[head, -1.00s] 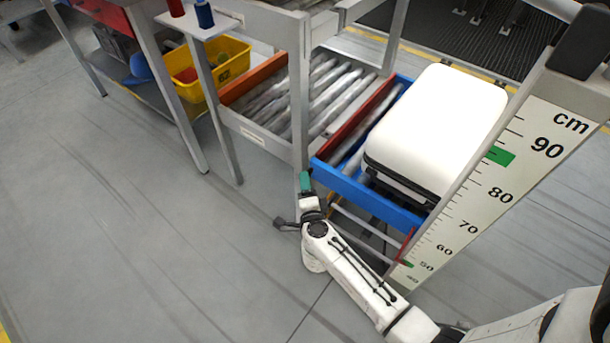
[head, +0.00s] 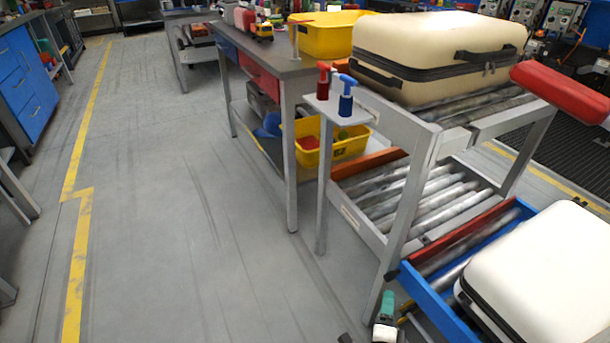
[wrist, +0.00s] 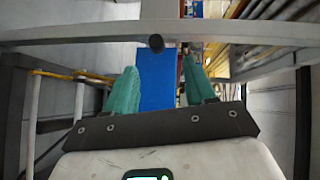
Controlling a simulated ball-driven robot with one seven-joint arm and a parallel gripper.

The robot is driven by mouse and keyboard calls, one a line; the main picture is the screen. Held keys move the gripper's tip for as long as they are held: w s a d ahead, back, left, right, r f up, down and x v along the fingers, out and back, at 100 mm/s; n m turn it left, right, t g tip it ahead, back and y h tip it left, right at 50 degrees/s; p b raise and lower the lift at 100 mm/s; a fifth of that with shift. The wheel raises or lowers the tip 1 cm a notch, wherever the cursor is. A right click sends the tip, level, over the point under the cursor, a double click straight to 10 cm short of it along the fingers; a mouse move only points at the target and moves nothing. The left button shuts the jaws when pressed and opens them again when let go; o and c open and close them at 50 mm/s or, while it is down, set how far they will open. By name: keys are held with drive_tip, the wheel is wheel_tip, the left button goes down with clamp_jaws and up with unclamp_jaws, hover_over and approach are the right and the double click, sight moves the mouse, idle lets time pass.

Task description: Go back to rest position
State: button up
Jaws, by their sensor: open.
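My gripper (wrist: 160,85) shows in the wrist view with its two green fingers apart and nothing between them. Beyond the fingers is a blue panel (wrist: 156,78), and a grey bar (wrist: 90,35) crosses above them. In the head view only one green fingertip and a bit of white wrist of my gripper (head: 386,312) show at the bottom edge. It is beside the conveyor leg, below the corner of the blue tray frame (head: 428,297). The rest of my arm is out of the head view.
A white case (head: 540,270) sits on the lower conveyor and a cream suitcase (head: 440,45) on the upper rollers. A workbench (head: 275,65) with a yellow bin (head: 345,146) below stands left of the conveyor. Red (head: 323,80) and blue (head: 346,97) pump bottles stand on a small shelf. The floor at left is clear.

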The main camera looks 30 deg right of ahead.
drive_tip(key=w+a+r+n+t+y, duration=0.5)
drive_tip(key=a+r+n+y, duration=0.2)
drive_tip(key=a+n+y, duration=0.45)
drive_tip(key=s+a+f+n+g+y, duration=0.1)
drive_tip(key=s+a+n+g+y, duration=0.45)
drive_tip(key=n, duration=0.45)
drive_tip(key=s+d+n+g+h, duration=0.1)
drive_tip(key=s+d+g+h, duration=0.15)
drive_tip(key=s, duration=0.35)
drive_tip(key=s+d+r+n+g+h, duration=0.1)
drive_tip(key=s+d+g+h, duration=0.1)
drive_tip(key=s+d+g, duration=0.3)
drive_tip(key=s+d+n+g+h, duration=0.1)
drive_tip(key=s+g+h, duration=0.15)
drive_tip(key=s, duration=0.55)
wheel_tip(320, 180, up, 21)
drive_tip(key=y+p, duration=0.1)
drive_tip(key=p, duration=2.1)
drive_tip(key=shift+w+r, duration=0.15)
drive_tip(key=shift+w, duration=0.25)
